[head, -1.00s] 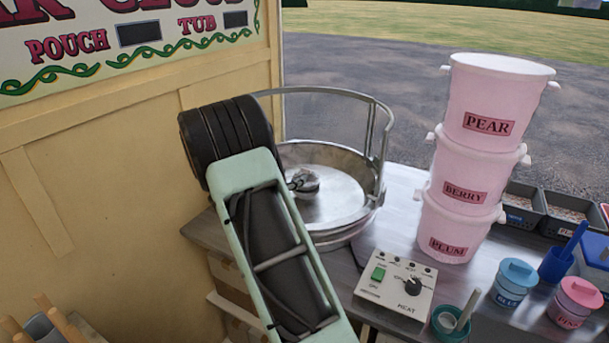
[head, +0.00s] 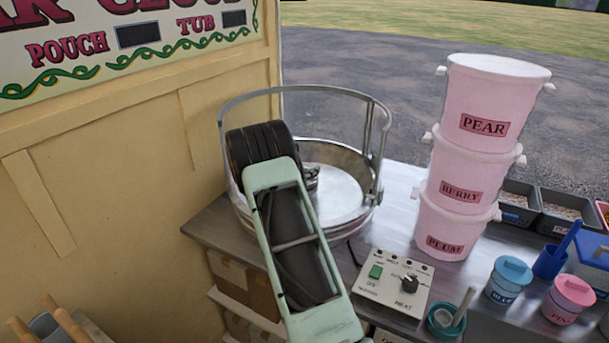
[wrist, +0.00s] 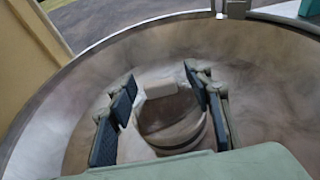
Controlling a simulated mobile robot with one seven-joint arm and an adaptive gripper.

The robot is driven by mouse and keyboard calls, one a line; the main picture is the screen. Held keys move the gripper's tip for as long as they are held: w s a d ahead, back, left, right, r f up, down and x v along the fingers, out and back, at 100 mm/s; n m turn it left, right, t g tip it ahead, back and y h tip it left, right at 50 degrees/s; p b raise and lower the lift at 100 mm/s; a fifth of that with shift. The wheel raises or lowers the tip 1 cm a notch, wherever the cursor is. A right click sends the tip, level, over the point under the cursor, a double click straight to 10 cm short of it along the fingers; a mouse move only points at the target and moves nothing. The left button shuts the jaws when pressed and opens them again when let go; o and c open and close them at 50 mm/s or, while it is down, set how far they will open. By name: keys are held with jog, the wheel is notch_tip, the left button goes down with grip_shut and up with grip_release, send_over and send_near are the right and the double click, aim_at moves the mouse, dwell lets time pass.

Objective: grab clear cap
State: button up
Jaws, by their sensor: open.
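In the wrist view, a round see-through piece (wrist: 172,112), which looks like the clear cap, sits at the middle of the metal bowl (wrist: 262,60). A pale block-like part (wrist: 160,88) shows at its far edge. My gripper (wrist: 160,79) is open, with one dark-padded finger on each side of the round piece. I cannot tell whether the pads touch it. In the head view, my arm hides the gripper and most of the bowl's centre; a bit of the hub (head: 312,178) shows beside my arm.
A metal guard rail (head: 372,130) stands around the bowl. A control box (head: 394,284) is in front, and a stack of pink tubs (head: 462,155) stands to the right. A wooden wall (head: 120,150) is close on the left.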

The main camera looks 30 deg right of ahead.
jog(key=shift+c, duration=0.4)
grip_shut()
jog(key=shift+r, duration=0.1)
